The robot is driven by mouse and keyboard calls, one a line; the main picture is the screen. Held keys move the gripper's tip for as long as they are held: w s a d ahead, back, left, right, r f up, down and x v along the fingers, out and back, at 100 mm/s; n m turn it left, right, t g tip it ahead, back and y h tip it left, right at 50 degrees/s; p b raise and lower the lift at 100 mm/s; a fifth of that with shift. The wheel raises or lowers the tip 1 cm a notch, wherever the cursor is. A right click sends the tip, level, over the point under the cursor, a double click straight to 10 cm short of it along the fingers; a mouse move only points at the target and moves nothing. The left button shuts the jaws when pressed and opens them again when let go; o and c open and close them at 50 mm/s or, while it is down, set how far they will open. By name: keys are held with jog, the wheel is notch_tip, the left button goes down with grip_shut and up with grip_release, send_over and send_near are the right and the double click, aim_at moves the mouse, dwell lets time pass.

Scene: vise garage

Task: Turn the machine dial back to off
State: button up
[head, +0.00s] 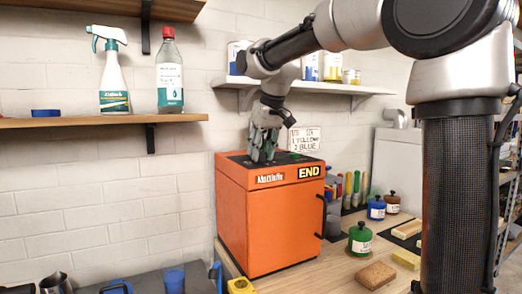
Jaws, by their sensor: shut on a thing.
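The machine is an orange box (265,220) with a dark top panel, standing on the wooden bench. My gripper (264,157) points down onto the machine's top panel, left of centre. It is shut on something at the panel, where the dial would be. The dial itself is hidden behind the fingers, so its setting cannot be read. A small green mark shows on the panel to the right of the fingers.
A sign (305,139) stands behind the machine. A spray bottle (114,75) and a red-capped bottle (169,72) stand on the left shelf (95,122). A green jar (360,238), a blue jar (376,209) and a brown block (375,275) sit on the bench to the right.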

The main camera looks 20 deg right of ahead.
jog(key=n+y, duration=0.1)
jog(key=n, duration=0.3)
jog(key=shift+w+d+n+y, duration=0.1)
jog(key=shift+d+n+y, duration=0.05)
jog(key=shift+n+y, duration=0.2)
jog(key=shift+n+g+y, duration=0.55)
jog(key=shift+n+g, duration=0.25)
jog(key=shift+n, duration=1.05)
jog(key=o, duration=1)
jog(key=v, duration=1.2)
